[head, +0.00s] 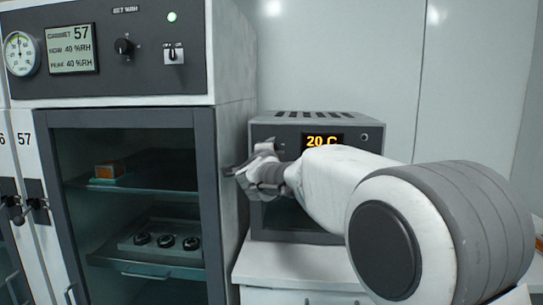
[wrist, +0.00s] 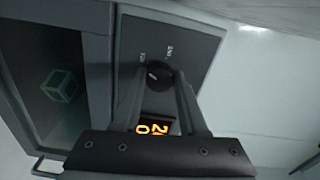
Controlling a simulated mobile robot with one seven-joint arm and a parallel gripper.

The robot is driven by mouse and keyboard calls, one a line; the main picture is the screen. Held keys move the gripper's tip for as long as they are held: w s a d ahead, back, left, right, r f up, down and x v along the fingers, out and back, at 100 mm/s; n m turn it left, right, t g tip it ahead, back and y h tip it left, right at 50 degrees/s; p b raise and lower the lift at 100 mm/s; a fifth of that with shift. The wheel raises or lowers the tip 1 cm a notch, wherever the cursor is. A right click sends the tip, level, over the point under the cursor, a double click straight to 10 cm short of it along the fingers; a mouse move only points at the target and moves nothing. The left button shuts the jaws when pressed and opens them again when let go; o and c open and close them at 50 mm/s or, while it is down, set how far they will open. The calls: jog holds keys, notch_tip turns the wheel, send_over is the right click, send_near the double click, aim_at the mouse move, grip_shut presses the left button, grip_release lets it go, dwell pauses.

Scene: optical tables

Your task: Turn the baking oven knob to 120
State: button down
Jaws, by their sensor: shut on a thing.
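The baking oven (head: 262,131) is a grey box with a slotted top on a white cabinet. Its lit orange display (head: 322,140) reads 20 C; the display (wrist: 155,127) is partly covered in the wrist view. The dark round knob (wrist: 159,75) sits on the front panel with a short light pointer mark and small print beside it, too small to read surely. My gripper (wrist: 160,88) is shut on the knob, one finger on each side. In the head view my gripper (head: 243,170) is in front of the oven's left part and hides the knob.
A tall humidity cabinet (head: 230,100) stands close on the left, near my gripper. It has a glass door, a dial (head: 124,46) and its own display (head: 72,49). The oven door's dark glass (wrist: 50,80) shows in the wrist view. The wall behind is bare.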

jog(key=shift+m, duration=0.3)
dwell(0.4)
jog(key=shift+c, duration=2.2)
grip_release()
jog(key=shift+s, duration=0.1)
jog(key=s+p, duration=0.1)
jog(key=s, duration=1.6)
jog(key=shift+s+a, duration=0.15)
jog(key=shift+a, duration=0.15)
